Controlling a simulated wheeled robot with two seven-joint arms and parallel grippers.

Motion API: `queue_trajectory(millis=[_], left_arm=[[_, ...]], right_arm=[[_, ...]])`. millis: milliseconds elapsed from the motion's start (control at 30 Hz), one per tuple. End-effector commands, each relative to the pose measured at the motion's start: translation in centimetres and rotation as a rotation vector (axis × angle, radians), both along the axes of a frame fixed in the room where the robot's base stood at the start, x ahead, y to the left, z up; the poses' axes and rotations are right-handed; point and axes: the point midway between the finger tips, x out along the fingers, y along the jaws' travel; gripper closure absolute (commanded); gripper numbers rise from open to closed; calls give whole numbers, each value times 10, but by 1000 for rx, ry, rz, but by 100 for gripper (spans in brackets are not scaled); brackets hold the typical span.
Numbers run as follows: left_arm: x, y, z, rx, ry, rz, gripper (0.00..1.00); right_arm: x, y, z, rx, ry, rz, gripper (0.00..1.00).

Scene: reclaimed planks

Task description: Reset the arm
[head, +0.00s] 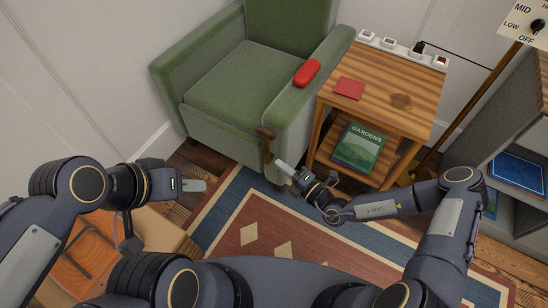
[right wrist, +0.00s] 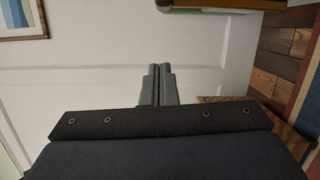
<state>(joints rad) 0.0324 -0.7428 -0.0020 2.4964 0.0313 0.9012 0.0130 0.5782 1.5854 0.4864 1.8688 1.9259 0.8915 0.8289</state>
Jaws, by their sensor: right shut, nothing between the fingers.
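My right gripper (head: 284,168) is in front of the green armchair (head: 240,85), close to the low front corner of its right side. In the right wrist view its two fingers (right wrist: 160,85) are together with nothing between them, against a pale panelled wall. A brown wooden lever-like piece (head: 266,132) is on the armchair near that gripper; I cannot tell if they touch. My left gripper (head: 192,185) is at the left, above the floor beside the rug. Its fingers are seen edge-on, so their opening is unclear. Nothing shows in it.
A wooden side table (head: 385,85) holds a red cloth-like square (head: 349,88) and a power strip (head: 400,48) behind. A green book (head: 358,148) lies on its lower shelf. A red case (head: 307,72) lies on the chair's armrest. A grey shelf (head: 510,150) stands right; a box (head: 160,240) lower left.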

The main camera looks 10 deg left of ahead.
Motion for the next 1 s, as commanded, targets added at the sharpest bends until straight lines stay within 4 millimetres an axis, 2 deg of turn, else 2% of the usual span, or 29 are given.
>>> queue_trajectory(millis=[633, 733, 867, 1000], left_arm=[[0, 0, 0, 0, 0, 0, 64], [0, 0, 1, 0, 0, 0, 64], [0, 0, 1, 0, 0, 0, 64], [0, 0, 1, 0, 0, 0, 64]], right_arm=[[-4, -4, 0, 0, 0, 2, 100], [-4, -6, 5, -14, -28, 14, 100], [-3, -17, 34, -107, -204, 86, 100], [-15, -34, 86, -292, -556, 240, 100]])
